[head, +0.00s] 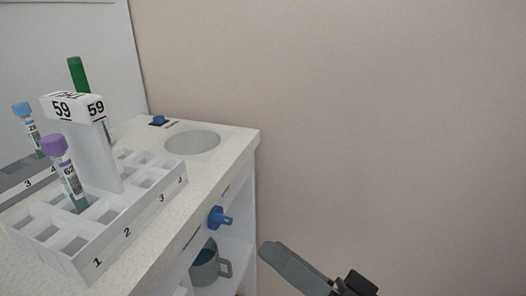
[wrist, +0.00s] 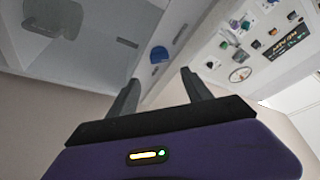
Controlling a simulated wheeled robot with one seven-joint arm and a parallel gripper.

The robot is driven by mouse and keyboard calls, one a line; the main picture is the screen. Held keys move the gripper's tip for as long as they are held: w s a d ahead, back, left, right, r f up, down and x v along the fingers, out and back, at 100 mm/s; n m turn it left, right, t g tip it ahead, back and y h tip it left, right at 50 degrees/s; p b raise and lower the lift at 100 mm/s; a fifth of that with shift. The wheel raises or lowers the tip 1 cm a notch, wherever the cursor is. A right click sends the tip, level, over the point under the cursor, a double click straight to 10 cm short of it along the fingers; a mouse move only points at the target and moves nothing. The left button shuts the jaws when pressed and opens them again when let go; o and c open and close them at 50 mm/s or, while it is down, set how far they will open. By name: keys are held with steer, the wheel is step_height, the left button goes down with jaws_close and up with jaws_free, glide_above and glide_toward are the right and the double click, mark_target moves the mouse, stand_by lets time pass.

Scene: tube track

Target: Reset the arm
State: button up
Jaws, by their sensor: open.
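My gripper (wrist: 162,84) shows in the wrist view with its two dark fingers spread apart and nothing between them. In the head view one grey finger (head: 292,268) shows at the bottom, to the right of the counter's end and in front of the bare wall. The rest of the gripper is cut off by the lower edge. My gripper is apart from the rack and the tubes.
A white rack (head: 140,210) marked 59 stands on the counter (head: 238,138) and holds a purple-capped tube (head: 63,170). A green-capped tube (head: 78,75) and a blue-capped tube (head: 27,120) stand behind. A blue knob (head: 216,217) sticks out from the counter front above a mug (head: 204,266). The right side is clear.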

steer(key=w+d+f+m+t+h, duration=0.3)
steer(key=w+d+m+t+h, duration=0.15)
steer(key=d+h, duration=0.25)
steer(key=s+d+f+t+h, duration=0.1)
steer(key=s+d+f+h, duration=0.6)
steer(key=d+f, duration=0.1)
steer(key=s+f+n+g+h, duration=0.15)
steer(key=s+f, duration=0.25)
steer(key=s, duration=0.8)
steer(key=s+f+n+g+h, duration=0.1)
steer(key=s+f+n+g, duration=0.2)
steer(key=s, duration=0.9)
step_height(320, 180, up, 27)
steer(key=p, duration=2.8)
steer(key=shift+d+f+t, duration=0.2)
steer(key=shift+d+t, duration=0.2)
steer(key=shift+d, duration=0.05)
